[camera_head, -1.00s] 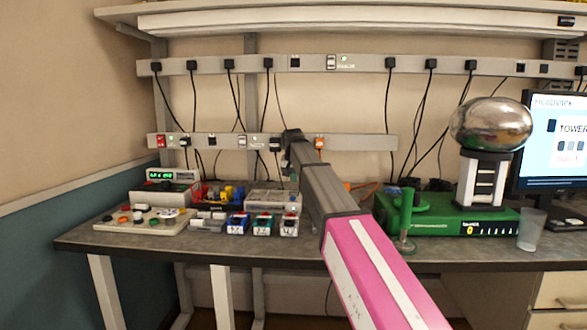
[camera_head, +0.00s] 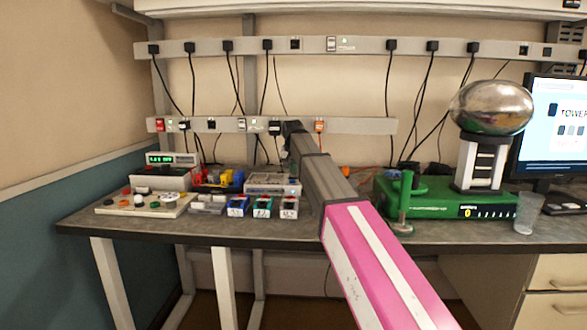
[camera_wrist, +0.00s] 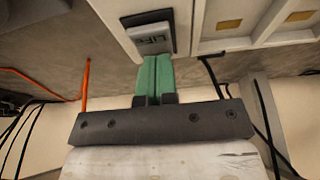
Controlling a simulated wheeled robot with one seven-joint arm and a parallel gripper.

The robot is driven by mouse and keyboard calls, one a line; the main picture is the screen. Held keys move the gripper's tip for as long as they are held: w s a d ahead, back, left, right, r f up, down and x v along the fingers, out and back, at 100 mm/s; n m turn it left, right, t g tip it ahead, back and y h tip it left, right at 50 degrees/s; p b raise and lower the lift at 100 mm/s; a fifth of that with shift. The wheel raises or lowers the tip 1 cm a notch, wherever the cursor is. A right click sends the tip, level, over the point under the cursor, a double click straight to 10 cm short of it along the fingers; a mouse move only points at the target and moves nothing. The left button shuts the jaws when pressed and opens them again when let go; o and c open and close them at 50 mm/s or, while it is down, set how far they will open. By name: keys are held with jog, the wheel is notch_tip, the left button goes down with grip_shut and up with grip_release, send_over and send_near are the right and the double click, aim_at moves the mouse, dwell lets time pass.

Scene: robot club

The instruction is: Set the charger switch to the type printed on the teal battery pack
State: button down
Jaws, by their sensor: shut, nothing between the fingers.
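The teal battery pack (camera_head: 262,206) stands between a blue pack and a grey-and-red pack at the bench front in the head view; its print is too small to read. The pale charger (camera_head: 272,182) is behind the packs and also fills the top of the wrist view (camera_wrist: 210,46). Its grey switch (camera_wrist: 152,41) sits in a black frame and shows letters that look like "LiFe", upside down. My gripper (camera_wrist: 153,60) has its green fingers shut and empty, tips right at the switch's edge; I cannot tell whether they touch. In the head view my gripper is hidden.
A power supply (camera_head: 172,159) and a knobbed board (camera_head: 145,204) stand left of the charger. A green machine with a metal dome (camera_head: 492,107) and a clear cup (camera_head: 529,212) stand right. Cables hang behind, and an orange one (camera_wrist: 86,80) is near my gripper.

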jog(key=shift+f, duration=0.4)
jog(key=shift+s, duration=0.9)
jog(key=shift+r, duration=0.35)
jog(key=w+v, duration=0.1)
jog(key=v, duration=1.2)
jog(key=shift+r, duration=0.55)
jog(key=shift+a, duration=0.1)
